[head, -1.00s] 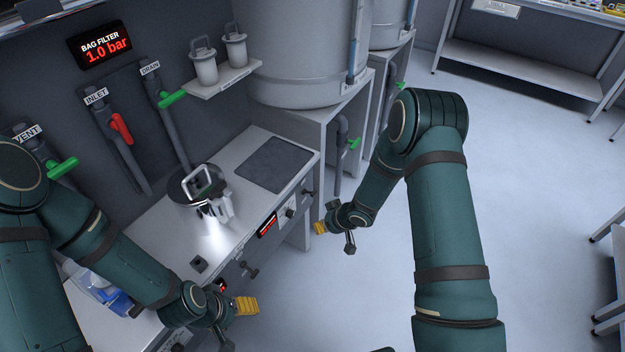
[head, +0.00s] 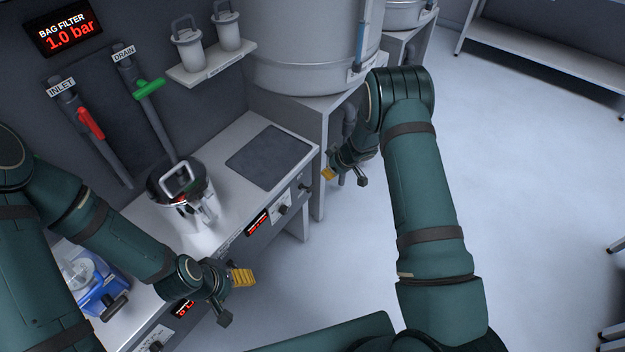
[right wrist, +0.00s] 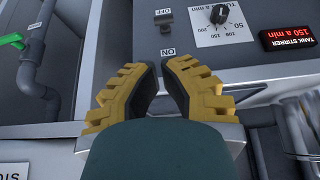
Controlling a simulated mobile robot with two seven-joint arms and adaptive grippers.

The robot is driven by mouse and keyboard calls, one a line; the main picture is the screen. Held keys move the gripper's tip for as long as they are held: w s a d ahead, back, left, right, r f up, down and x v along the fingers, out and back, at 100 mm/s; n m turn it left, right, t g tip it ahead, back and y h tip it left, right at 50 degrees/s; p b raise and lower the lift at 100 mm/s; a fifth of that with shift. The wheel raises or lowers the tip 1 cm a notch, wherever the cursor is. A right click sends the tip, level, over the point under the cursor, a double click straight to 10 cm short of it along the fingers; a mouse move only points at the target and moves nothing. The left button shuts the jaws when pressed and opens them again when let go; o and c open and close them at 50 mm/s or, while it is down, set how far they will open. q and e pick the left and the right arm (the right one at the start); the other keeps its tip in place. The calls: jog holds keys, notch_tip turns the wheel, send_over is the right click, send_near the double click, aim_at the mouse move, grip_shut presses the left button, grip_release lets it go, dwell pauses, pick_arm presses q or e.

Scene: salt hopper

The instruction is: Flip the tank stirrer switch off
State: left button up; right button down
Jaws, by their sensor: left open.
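The tank stirrer switch (right wrist: 163,20) is a small dark toggle on the grey panel, between an OFF and an ON label; which way it leans I cannot tell. It also shows on the bench front in the head view (head: 304,188). My right gripper (right wrist: 162,80) shows a narrow gap between its yellow fingers and stands apart from the switch, empty. In the head view my right gripper (head: 327,174) is beside the bench's far end. The tank stirrer display (right wrist: 287,38) reads 150 a min. My left gripper (head: 242,277) is open and empty in front of the bench.
A dial (right wrist: 219,13) sits between the switch and the display. A steel pot (head: 190,208) and a dark mat (head: 268,158) are on the bench. A blue device (head: 95,285) stands at the near left.

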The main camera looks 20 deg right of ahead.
aim_at(311, 186)
pick_arm(q)
jog(key=shift+a, duration=0.1)
notch_tip(311, 186, down, 4)
jog(key=b, duration=0.3)
jog(key=shift+r+b, duration=0.15)
jog(key=shift+b, duration=0.25)
pick_arm(e)
jog(key=x, duration=1.4)
pick_arm(q)
jog(key=shift+w+r, duration=0.1)
jog(key=shift+w, duration=0.1)
pick_arm(e)
jog(key=shift+s, duration=0.2)
